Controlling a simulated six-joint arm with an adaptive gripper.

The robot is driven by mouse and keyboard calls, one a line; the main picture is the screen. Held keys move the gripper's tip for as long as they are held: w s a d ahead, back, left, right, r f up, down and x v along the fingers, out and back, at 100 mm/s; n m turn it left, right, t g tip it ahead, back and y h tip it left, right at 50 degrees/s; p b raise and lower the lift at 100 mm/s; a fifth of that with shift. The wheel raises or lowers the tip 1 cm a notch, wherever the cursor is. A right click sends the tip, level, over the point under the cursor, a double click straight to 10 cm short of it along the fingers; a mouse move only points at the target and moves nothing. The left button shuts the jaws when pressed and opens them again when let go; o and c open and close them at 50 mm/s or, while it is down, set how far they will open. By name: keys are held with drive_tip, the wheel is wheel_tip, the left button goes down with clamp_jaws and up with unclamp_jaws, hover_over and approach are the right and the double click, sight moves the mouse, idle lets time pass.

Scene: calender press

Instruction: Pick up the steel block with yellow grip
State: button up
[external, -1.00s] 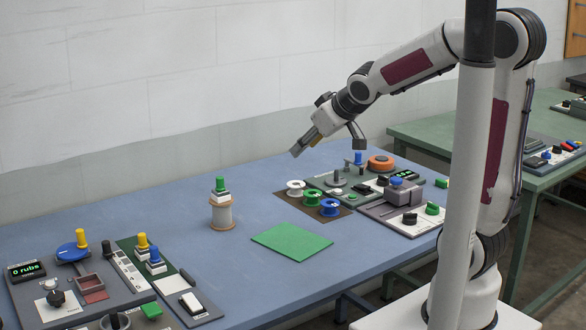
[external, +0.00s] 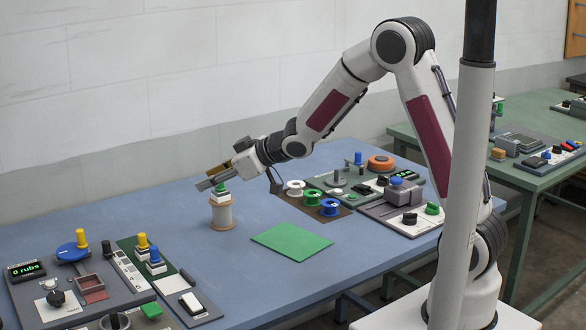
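The steel block with yellow grip (external: 142,253) stands at the left on a dark green plate, with its yellow knob on top. A block with a green grip (external: 221,190) sits on top of a spool (external: 222,214) near the middle of the table. My gripper (external: 206,179) is at that green grip and hides its upper part. Its two fingers show apart. I cannot tell whether they touch the green grip. My gripper is well to the right of the yellow-grip block and higher.
A control panel (external: 28,270) with a display, yellow knob and trays fills the left front. A green mat (external: 291,241) lies mid-table. White, green and blue spools (external: 312,198) and more panels stand to the right. The blue table (external: 190,255) is bare around the spool.

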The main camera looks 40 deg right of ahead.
sight(143, 246)
drive_tip(key=a+f+n+y, duration=0.1)
drive_tip(key=a+f, duration=0.2)
drive_tip(key=a, duration=0.1)
drive_tip(key=a+f+g+y, duration=0.1)
drive_tip(key=a+f+y, duration=0.1)
drive_tip(key=a+f, duration=0.1)
drive_tip(key=s+a+f+n+g+y, duration=0.1)
drive_tip(key=a+f, duration=0.2)
drive_tip(key=a, duration=0.2)
drive_tip(key=shift+s+a+f+n+y, duration=0.1)
drive_tip(key=shift+a+f+n+y, duration=0.1)
drive_tip(key=shift+a+n+y, duration=0.1)
drive_tip(key=shift+s+a+f, duration=0.15)
drive_tip(key=shift+a+f, duration=0.05)
drive_tip(key=shift+a, duration=0.15)
drive_tip(key=shift+x, duration=1.3)
drive_tip(key=shift+x, duration=2.55)
drive_tip(key=shift+r, duration=0.1)
clamp_jaws()
